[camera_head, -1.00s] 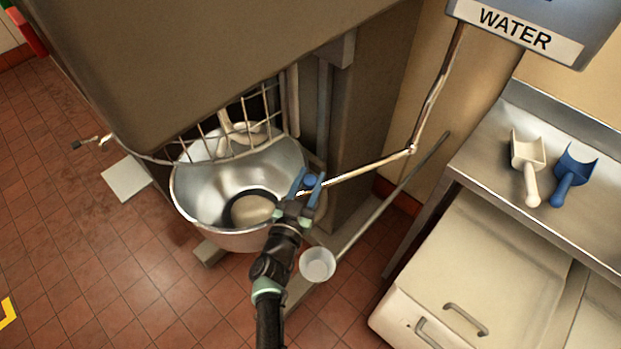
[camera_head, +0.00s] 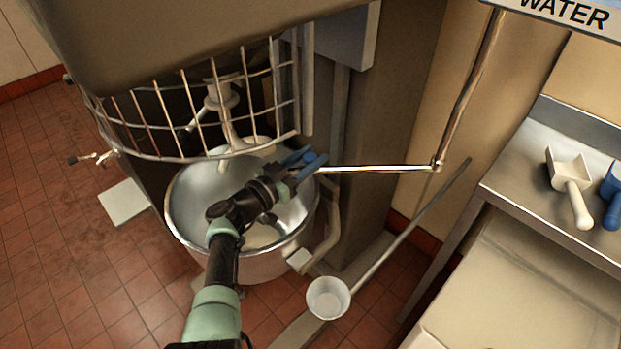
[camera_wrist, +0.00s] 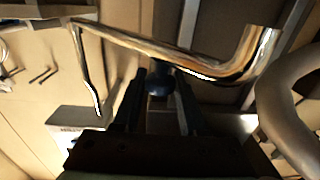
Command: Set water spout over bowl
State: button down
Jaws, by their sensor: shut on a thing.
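The water spout (camera_head: 385,168) is a thin swinging metal pipe, running left from an elbow joint below the WATER box. My gripper (camera_head: 303,162) is shut on the blue knob (camera_wrist: 160,82) on the spout. In the wrist view the fingers (camera_wrist: 158,100) stand either side of the knob, and the spout's bent end (camera_wrist: 258,48) shows at upper right. The metal mixer bowl (camera_head: 184,200) stands under the guard, with pale contents partly hidden by my arm. In the head view my gripper overlaps the bowl's back right rim; the spout's outlet is hidden there.
A wire guard (camera_head: 180,105) and mixing tool (camera_head: 222,98) hang above the bowl. The mixer column (camera_head: 385,110) stands behind the spout. A steel counter (camera_head: 530,190) with a white scoop (camera_head: 570,185) is at right.

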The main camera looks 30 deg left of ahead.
jog(key=shift+w+d+m+h+b, duration=0.1)
jog(key=shift+w+m+h+b, duration=0.2)
jog(key=shift+w+h+b, duration=0.25)
jog(key=shift+s, duration=0.1)
jog(key=c, duration=0.5)
grip_release()
jog(key=shift+o, duration=0.3)
jog(key=shift+a, duration=0.2)
jog(key=shift+s+a, duration=0.1)
jog(key=shift+s, duration=0.05)
jog(key=shift+s+a+r, duration=0.1)
jog(key=shift+s, duration=0.15)
jog(key=p+v, duration=0.5)
jog(key=v, duration=0.7)
jog(key=shift+s, duration=0.15)
